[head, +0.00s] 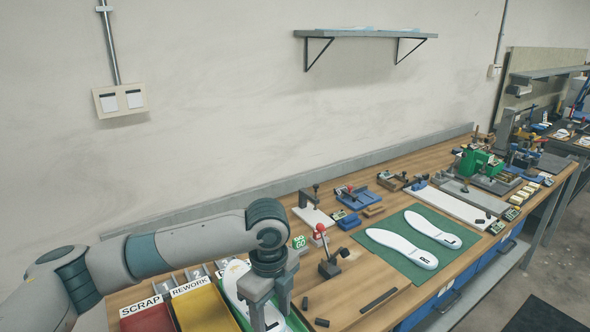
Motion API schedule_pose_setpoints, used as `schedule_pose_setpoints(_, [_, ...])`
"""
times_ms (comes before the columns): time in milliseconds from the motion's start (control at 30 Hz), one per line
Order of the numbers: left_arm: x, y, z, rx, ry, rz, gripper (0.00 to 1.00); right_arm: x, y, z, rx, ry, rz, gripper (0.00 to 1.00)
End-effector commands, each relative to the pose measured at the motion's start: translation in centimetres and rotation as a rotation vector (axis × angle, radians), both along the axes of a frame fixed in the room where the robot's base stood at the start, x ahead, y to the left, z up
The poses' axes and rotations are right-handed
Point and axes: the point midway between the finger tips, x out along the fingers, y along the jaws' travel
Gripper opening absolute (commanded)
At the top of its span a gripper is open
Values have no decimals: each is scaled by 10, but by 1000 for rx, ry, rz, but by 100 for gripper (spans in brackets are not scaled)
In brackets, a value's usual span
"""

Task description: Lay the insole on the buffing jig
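A white insole (234,283) lies in or just above the green tray (298,323) at the bottom of the head view. My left gripper (271,317) points down over it, its two fingers apart with part of the white insole between them. I cannot tell whether the fingers press on its edges, and their tips are partly cut off. Two more white insoles (402,247) (433,230) lie flat on a green mat (398,220) to the right. Which fixture is the buffing jig is unclear; a green machine (474,163) stands further along the bench. My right gripper is out of view.
A red SCRAP bin (148,321) and a yellow REWORK bin (205,310) stand left of the green tray. A red-knobbed lever fixture (328,264) stands close right of my gripper. Dark bars (378,300) and small blocks lie on the wooden bench. Clamps and fixtures line the back.

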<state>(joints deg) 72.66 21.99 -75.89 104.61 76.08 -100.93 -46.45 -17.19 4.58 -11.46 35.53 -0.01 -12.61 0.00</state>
Motion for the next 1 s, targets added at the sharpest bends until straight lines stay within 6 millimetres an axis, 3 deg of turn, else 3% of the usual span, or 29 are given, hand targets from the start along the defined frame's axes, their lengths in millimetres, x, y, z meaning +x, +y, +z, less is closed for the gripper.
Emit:
schedule_pose_setpoints(267, [-9, 24, 1, -3, 0, 299, 31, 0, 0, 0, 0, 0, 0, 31])
schedule_pose_setpoints(1000, [-55, 102, 6, -6, -1, 1386, 31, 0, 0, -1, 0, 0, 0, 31])
